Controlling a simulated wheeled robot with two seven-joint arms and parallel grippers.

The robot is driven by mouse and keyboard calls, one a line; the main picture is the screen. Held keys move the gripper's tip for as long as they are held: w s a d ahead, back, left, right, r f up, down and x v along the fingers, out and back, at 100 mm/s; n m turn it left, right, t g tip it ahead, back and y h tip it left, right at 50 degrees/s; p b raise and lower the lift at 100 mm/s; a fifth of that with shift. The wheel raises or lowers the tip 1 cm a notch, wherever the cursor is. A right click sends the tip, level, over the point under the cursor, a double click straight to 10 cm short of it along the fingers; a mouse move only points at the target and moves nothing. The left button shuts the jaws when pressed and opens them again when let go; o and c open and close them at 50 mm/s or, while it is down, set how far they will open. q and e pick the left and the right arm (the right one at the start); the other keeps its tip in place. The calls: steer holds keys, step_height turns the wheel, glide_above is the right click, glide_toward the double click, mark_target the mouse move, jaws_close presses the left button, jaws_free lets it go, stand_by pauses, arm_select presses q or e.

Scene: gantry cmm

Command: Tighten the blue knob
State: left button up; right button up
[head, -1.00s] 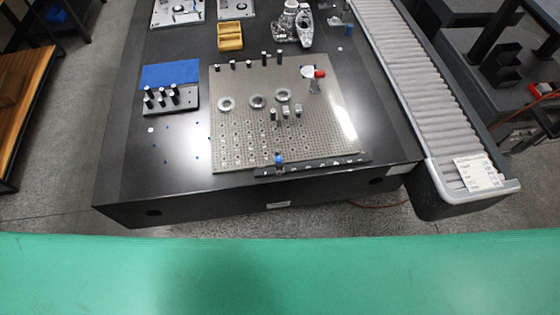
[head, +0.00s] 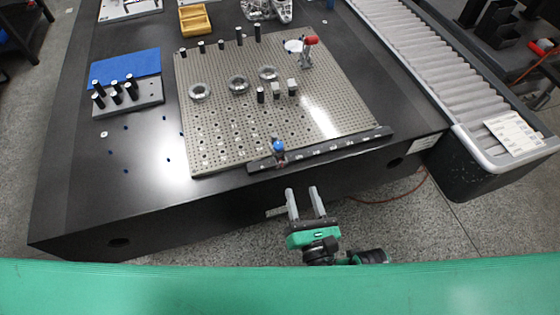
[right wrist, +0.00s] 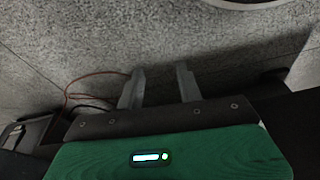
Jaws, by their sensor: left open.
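The blue knob (head: 278,146) stands at the left end of a dark marked bar (head: 325,151) along the front edge of the perforated plate (head: 225,157). My left gripper (head: 304,190) is in front of the table's front edge, near and slightly right of the knob in the picture. Its two fingers are apart, point toward the table and hold nothing. They do not touch the knob. My right gripper (right wrist: 158,83) shows in the right wrist view with its fingers apart and only floor between them. The right gripper is not in the head view.
Ring parts and small posts stand on the plate, with a red-handled clamp (head: 309,42) at its back right. A block with black pegs (head: 145,92) and a blue mat (head: 120,66) lie left. A roller conveyor (head: 420,62) runs along the right.

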mark_target(279, 149)
arm_select(q)
steer(key=w+a+n, duration=0.1)
steer(key=w, duration=0.3)
steer(key=w+a+r+n, duration=0.1)
steer(key=w+a, duration=0.1)
steer(key=w, duration=0.2)
steer(key=w+a+n+g+y, duration=0.1)
steer(key=w+n, duration=0.1)
steer(key=w, duration=0.1)
steer(key=shift+w+a+r+p, duration=0.2)
steer(key=shift+w+a+p, duration=0.2)
steer(key=shift+w, duration=0.25)
steer(key=shift+a, duration=0.1)
jaws_close()
arm_select(e)
steer(key=shift+s+a+f, duration=0.15)
steer(key=shift+s+f, duration=0.05)
steer(key=shift+f, duration=0.8)
